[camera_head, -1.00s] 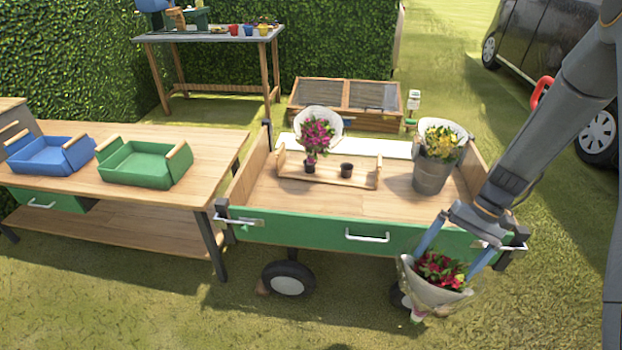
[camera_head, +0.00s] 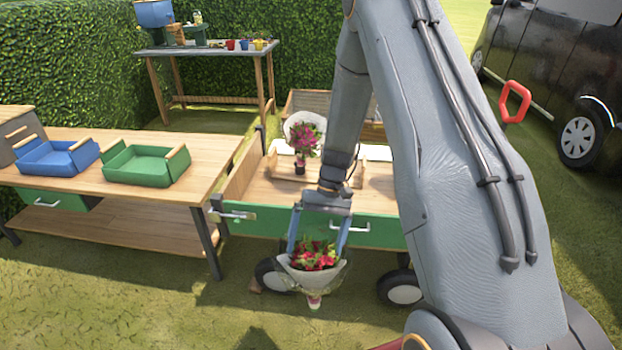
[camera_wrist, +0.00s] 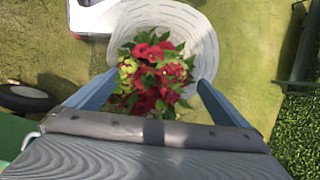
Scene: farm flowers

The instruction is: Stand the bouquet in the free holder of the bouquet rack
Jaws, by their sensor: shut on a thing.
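My gripper (camera_head: 318,240) is shut on a bouquet of red flowers (camera_head: 314,257) in a pale paper wrap, held upright in front of the cart's green side and below its top edge. In the wrist view the bouquet (camera_wrist: 155,75) sits between the two blue fingers (camera_wrist: 152,93). The wooden bouquet rack (camera_head: 285,167) stands on the cart bed. A pink bouquet (camera_head: 304,140) in a white wrap stands in its left holder. The right holder is hidden behind my arm now; the earlier frame shows it empty.
The green cart (camera_head: 262,219) has raised sides and a handle. A wooden table at left holds a blue tray (camera_head: 57,158) and a green tray (camera_head: 147,165). A potting bench (camera_head: 208,50) stands behind. A dark vehicle (camera_head: 560,75) is at right. Grass is open in front.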

